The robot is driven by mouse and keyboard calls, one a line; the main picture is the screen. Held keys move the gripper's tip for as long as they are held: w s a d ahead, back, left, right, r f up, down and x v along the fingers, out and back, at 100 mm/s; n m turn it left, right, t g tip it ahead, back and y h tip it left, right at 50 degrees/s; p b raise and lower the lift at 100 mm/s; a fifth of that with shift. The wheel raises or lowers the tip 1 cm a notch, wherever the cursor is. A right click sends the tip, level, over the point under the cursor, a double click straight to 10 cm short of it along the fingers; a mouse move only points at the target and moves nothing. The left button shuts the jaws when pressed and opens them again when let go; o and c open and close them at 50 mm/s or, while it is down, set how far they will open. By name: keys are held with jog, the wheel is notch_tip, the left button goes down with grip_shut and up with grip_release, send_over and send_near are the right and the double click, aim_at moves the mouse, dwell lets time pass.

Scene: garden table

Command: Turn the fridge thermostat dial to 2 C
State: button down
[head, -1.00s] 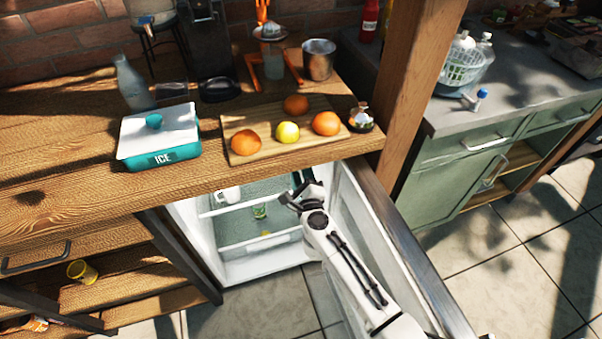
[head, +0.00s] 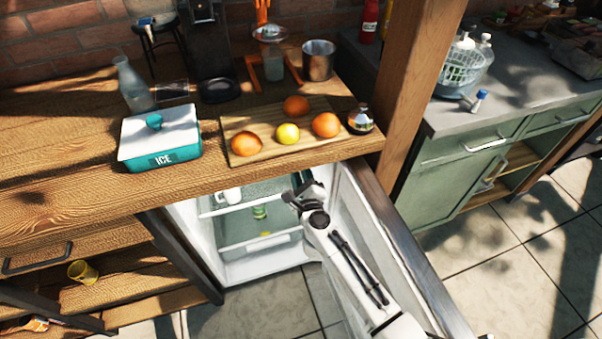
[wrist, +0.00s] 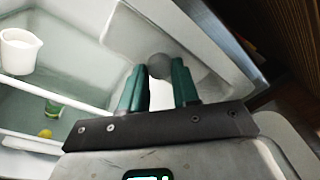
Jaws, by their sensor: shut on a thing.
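The fridge (head: 262,262) under the wooden counter stands open, with its door (head: 415,262) swung out to the right. My gripper (head: 305,186) reaches into the upper right of the fridge opening. In the wrist view, the two green fingers of my gripper (wrist: 160,84) are shut on a round grey knob (wrist: 158,66), which I take to be the thermostat dial. The knob sits against a pale panel at the top of the fridge. Its markings and setting cannot be read. In the head view the dial is hidden by the counter and my gripper.
A white mug (wrist: 18,50) and a green can (wrist: 54,108) are on the fridge shelves, left of my gripper. The counter above carries an ice box (head: 160,138) and a cutting board (head: 262,148) with fruit. The open door closely borders my arm's right side.

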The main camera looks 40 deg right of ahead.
jog(key=shift+m+y+p, duration=0.4)
jog(key=shift+m+p, duration=0.65)
jog(key=shift+m, duration=2.65)
jog(key=c, duration=1.1)
grip_release()
jog(key=shift+s, duration=0.1)
jog(key=v, duration=1)
jog(key=shift+s+a+r, duration=0.2)
jog(key=shift+s+r, duration=0.05)
jog(key=shift+s, duration=0.05)
